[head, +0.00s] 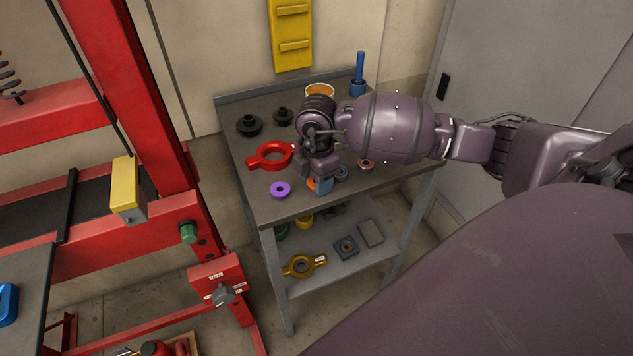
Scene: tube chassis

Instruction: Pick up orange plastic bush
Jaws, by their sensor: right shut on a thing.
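The orange plastic bush (312,184) is on the grey workbench near its front edge, mostly hidden behind my right gripper (318,184). My right gripper points down at the bench top and is shut on the bush; its fingertips hide most of the contact. I cannot tell whether the bush still touches the bench. My right arm reaches in from the right across the bench. My left gripper is not in view.
On the workbench (240,170) are a purple ring (280,190), a red ring tool (270,156), black knobbed parts (249,125), an orange-filled bowl (320,91) and a blue post (359,72). A lower shelf holds a yellow ring tool (300,266). A red frame (130,80) stands left.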

